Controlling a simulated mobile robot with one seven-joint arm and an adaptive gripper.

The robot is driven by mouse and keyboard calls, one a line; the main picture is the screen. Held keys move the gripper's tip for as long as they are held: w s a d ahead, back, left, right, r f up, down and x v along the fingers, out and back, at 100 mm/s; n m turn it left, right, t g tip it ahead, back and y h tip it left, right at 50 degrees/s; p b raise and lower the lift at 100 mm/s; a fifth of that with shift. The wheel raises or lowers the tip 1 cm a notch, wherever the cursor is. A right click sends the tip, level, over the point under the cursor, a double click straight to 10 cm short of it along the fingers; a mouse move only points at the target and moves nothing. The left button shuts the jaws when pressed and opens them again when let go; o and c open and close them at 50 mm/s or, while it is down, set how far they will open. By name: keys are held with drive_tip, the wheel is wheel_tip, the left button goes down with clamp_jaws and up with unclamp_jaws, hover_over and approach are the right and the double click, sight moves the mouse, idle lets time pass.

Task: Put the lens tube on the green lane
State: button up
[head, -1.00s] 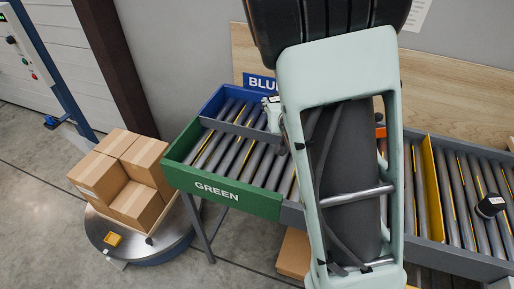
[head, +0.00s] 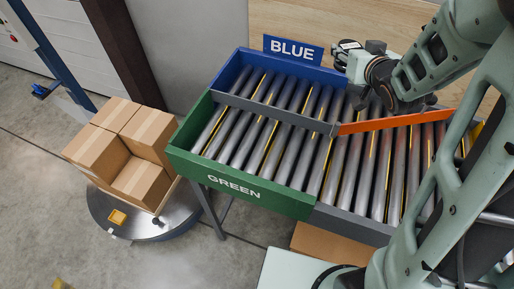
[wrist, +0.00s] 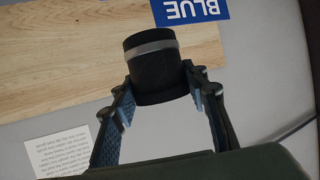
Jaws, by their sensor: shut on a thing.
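The lens tube (wrist: 157,68) is a black cylinder with a grey band, seen in the wrist view. My gripper (wrist: 163,92) is shut on it, with one finger on each side. In the head view my wrist end (head: 359,66) is over the back edge of the conveyor, right of the BLUE sign; the fingers and the tube cannot be made out clearly there. The green lane (head: 238,190) is the front left stretch of rollers behind a green wall marked GREEN. Its visible rollers are empty.
The blue lane (head: 230,73) runs behind the green lane, split from it by a grey divider (head: 270,115). An orange bar (head: 395,121) continues the line rightward. Boxes (head: 125,150) stand on a round base at left. My arm hides the conveyor's right end.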

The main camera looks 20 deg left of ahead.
drive_tip(key=s+a+f+n+g+y+b, duration=0.3)
drive_tip(key=s+a+n+g+y+b, duration=0.15)
drive_tip(key=s+a+b, duration=0.35)
drive_tip(key=s+a+f+n+g+y+b, duration=0.4)
drive_tip(key=s+a+n+b, duration=0.15)
drive_tip(key=s, duration=0.45)
drive_tip(key=shift+n, duration=0.3)
drive_tip(key=b+x, duration=0.1)
drive_tip(key=x, duration=0.4)
drive_tip(key=f+b+x, duration=0.1)
drive_tip(key=b+x, duration=0.1)
drive_tip(key=x, duration=0.3)
drive_tip(key=s+f+b+x, duration=0.1)
drive_tip(key=x, duration=0.5)
drive_tip(key=shift+d+f, duration=0.25)
drive_tip(key=shift+d, duration=0.1)
drive_tip(key=shift+w+a+f+b, duration=0.1)
drive_tip(key=shift+a+f+b, duration=0.1)
drive_tip(key=shift+b, duration=0.2)
drive_tip(key=shift+w+a+f+b, duration=0.15)
drive_tip(key=shift+f+b, duration=0.5)
drive_tip(key=shift+f, duration=1.05)
drive_tip(key=shift+f, duration=0.1)
